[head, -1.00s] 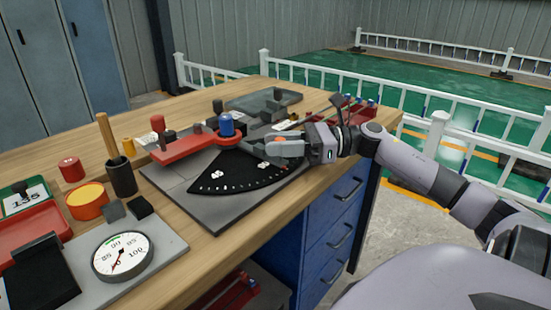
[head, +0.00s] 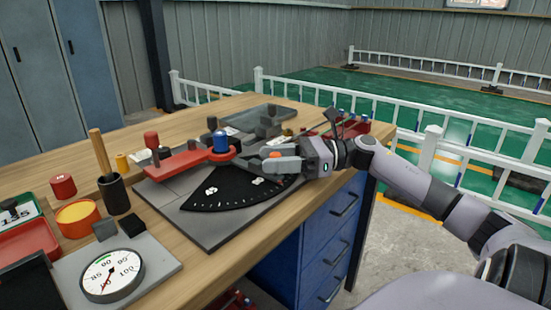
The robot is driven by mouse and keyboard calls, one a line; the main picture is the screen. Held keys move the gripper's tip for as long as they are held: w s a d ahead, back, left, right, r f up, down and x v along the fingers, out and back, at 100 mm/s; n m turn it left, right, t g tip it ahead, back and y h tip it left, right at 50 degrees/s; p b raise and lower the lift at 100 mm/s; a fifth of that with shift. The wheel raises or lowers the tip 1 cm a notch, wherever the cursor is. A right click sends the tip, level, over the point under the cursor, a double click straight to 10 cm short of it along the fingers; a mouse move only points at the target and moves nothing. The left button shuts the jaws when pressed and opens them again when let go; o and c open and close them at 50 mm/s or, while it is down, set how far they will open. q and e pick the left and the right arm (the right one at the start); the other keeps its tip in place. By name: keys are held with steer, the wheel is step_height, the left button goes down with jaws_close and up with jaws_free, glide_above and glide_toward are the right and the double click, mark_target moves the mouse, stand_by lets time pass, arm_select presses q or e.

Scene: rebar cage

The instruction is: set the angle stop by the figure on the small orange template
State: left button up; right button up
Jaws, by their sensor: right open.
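The angle stop is a black fan-shaped scale (head: 228,194) with white marks on a grey plate (head: 170,202), with a red arm (head: 183,163) and a blue knob (head: 220,142) at its pivot. My right gripper (head: 268,162) is open and empty over the right side of the scale, fingers pointing left. A small orange piece (head: 275,154) shows at its fingers; I cannot tell if it is the template, and no figure on it is readable. A green-framed card (head: 17,213) reading 135 lies at the left edge. My left gripper is not in view.
A round dial gauge (head: 112,275) stands at the front left. Behind it are a dark cup (head: 115,195) with a wooden handle, an orange round container (head: 77,218) and a red tray (head: 30,240). Red holders (head: 350,127) stand at the bench's back right. Bare wood lies at the back left.

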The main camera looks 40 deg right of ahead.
steer(key=shift+v, duration=3.55)
